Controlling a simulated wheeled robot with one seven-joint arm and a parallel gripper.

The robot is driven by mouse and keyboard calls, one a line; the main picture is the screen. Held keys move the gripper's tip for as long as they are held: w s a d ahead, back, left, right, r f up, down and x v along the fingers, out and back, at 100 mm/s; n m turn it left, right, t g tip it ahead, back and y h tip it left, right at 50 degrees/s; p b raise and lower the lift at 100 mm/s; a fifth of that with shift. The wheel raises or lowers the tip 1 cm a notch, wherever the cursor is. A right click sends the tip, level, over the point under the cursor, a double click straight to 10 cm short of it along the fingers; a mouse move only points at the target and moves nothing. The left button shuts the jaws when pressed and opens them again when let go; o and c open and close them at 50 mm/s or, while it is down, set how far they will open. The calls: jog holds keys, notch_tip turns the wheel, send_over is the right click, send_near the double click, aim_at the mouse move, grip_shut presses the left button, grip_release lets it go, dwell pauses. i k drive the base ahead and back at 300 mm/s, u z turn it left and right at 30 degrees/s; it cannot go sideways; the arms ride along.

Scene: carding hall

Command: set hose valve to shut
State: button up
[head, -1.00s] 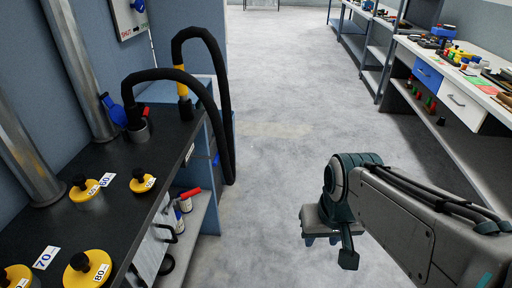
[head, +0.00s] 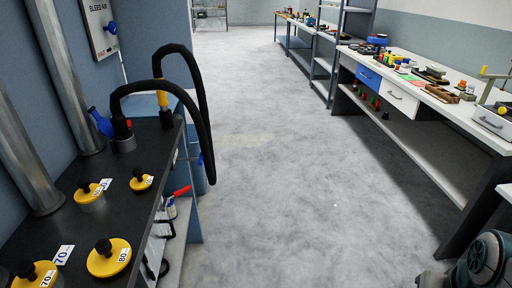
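Two black hoses arch over the far end of the dark bench at left; the nearer hose (head: 172,88) ends in a fitting with a red mark (head: 129,123). A blue handle (head: 101,122) sticks up beside that fitting. A small blue piece (head: 200,158) shows by the hose at the bench's end. A wall panel marked BLEED AIR (head: 101,17) carries another blue handle (head: 112,28). I cannot tell which handle is the hose valve or its setting. Only a grey and teal part of my arm shows at bottom right, far from the hoses; my gripper's fingers are out of frame.
The dark bench (head: 140,205) holds several yellow knobbed weights, with metal posts behind. A red-handled item (head: 182,191) sits on its lower shelf. A white-topped workbench (head: 452,105) with tools runs along the right. The grey floor (head: 280,180) between is clear.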

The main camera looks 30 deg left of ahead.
aim_at(201, 159)
jog(key=u, duration=0.05)
jog(key=i, duration=1.35)
jog(key=u, duration=0.5)
jog(key=i, duration=1.4)
jog(key=u, duration=1.8)
jog(key=i, duration=0.8)
jog(key=u, duration=0.7)
